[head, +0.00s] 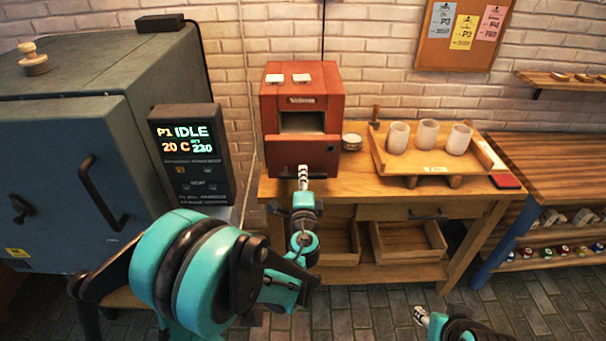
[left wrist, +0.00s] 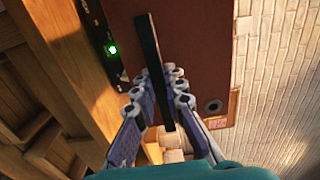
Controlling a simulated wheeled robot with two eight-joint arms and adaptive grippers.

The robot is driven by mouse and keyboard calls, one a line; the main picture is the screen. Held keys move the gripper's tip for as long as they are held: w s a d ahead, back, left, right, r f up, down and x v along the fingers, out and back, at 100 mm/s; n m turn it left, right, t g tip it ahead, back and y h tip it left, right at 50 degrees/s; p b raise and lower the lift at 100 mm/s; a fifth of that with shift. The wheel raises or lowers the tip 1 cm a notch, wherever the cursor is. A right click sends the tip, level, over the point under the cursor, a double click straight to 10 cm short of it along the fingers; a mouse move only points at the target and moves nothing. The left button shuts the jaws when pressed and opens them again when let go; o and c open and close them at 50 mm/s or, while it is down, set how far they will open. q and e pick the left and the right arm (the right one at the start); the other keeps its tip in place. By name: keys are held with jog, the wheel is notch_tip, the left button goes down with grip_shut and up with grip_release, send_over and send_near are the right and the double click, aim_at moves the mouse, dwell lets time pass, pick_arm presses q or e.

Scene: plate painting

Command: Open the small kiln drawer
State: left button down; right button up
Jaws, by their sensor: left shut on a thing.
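My left gripper (head: 303,172) is in front of the drawer's lower part. In the left wrist view its fingers (left wrist: 160,95) are shut on the black bar handle (left wrist: 149,45), one on each side. My right gripper (head: 420,314) is low in the head view, away from the kiln, its fingers too small to judge.
The large grey kiln (head: 60,150) and its display (head: 190,150) are at the left. A small bowl (head: 352,141) and a wooden tray (head: 400,163) with three pale cups stand right of the red kiln. Open wooden bins (head: 405,243) are below. The floor in front is clear.

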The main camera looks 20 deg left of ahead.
pick_arm(q)
jog(key=c, duration=1.6)
grip_release()
jog(key=shift+o, duration=0.2)
jog(key=v, duration=1.2)
